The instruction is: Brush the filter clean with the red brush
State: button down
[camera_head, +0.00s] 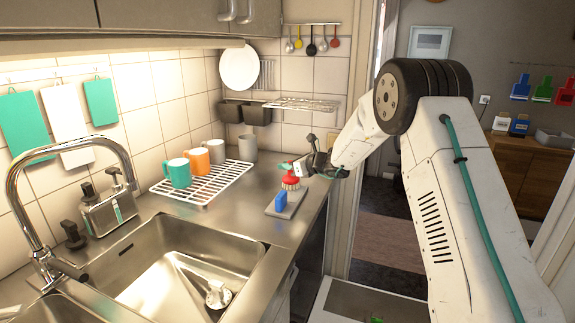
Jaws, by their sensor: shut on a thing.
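The red brush (292,180) has pale bristles and stands over the back part of a small grey tray (288,211) near the right end of the counter. My gripper (300,168) reaches in from the right at the top of the red brush and is shut on it. I cannot tell whether the bristles touch the tray. A white part with a round base (218,293) lies in the sink basin; I cannot tell whether it is the filter. No other thing is clearly a filter.
A white drying rack (206,185) with several mugs stands to the left. The steel sink (150,240) and its curved tap (90,140) fill the front left. Counter between rack and tray is clear.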

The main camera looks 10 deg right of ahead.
jog(key=shift+f, duration=0.3)
dwell(0.7)
jog(key=shift+s, duration=0.1)
